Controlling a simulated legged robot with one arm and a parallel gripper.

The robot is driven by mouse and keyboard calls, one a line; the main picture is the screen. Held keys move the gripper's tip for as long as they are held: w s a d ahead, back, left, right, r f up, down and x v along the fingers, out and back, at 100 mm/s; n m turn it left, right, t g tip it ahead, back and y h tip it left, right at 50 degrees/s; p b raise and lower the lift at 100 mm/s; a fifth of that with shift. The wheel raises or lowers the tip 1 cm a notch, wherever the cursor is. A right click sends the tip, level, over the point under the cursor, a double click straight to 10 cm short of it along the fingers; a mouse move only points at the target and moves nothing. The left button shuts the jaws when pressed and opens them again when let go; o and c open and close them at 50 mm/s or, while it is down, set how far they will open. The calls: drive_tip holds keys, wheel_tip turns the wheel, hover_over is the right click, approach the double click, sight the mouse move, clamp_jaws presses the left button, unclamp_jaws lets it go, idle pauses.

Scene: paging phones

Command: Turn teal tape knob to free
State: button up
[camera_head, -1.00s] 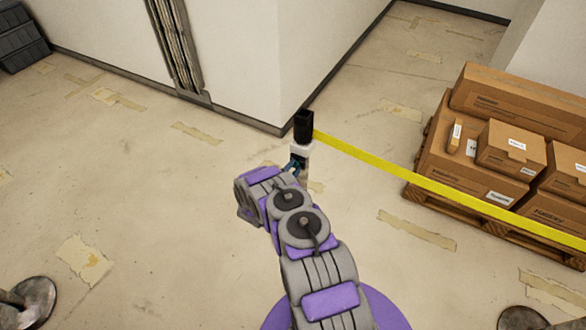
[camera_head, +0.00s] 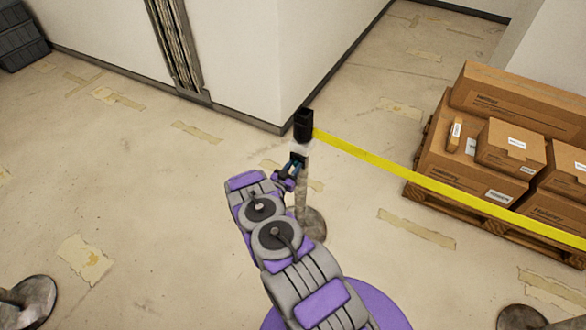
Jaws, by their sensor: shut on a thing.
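The tape post (camera_head: 301,196) stands upright on a round metal base (camera_head: 313,224) near the wall corner. It has a black head (camera_head: 303,125) with a white block (camera_head: 301,148) just below. A yellow tape (camera_head: 410,177) runs from the head to the right. My gripper (camera_head: 296,162) is at the white block, shut on a small part there that I take to be the teal knob. The knob is mostly hidden by the gripper, and its turn angle cannot be read.
Cardboard boxes (camera_head: 505,100) sit on a wooden pallet (camera_head: 494,228) at the right, behind the tape. A white wall corner (camera_head: 270,60) stands behind the post. Other round bases (camera_head: 36,297) show at the bottom edges. The floor to the left is clear.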

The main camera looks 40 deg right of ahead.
drive_tip(key=shift+w+r+n+b, duration=0.1)
drive_tip(key=shift+n+b, duration=0.35)
drive_tip(key=shift+n, duration=1.65)
drive_tip(key=shift+w+r+n+b, duration=0.1)
drive_tip(key=shift+n+b, duration=0.3)
drive_tip(key=shift+n, duration=1.7)
drive_tip(key=o, duration=0.7)
drive_tip(key=shift+f, duration=0.1)
drive_tip(key=shift+s, duration=0.1)
drive_tip(key=p+v, duration=0.3)
drive_tip(key=v, duration=1.4)
drive_tip(key=shift+f, duration=0.2)
drive_tip(key=shift+a, duration=0.15)
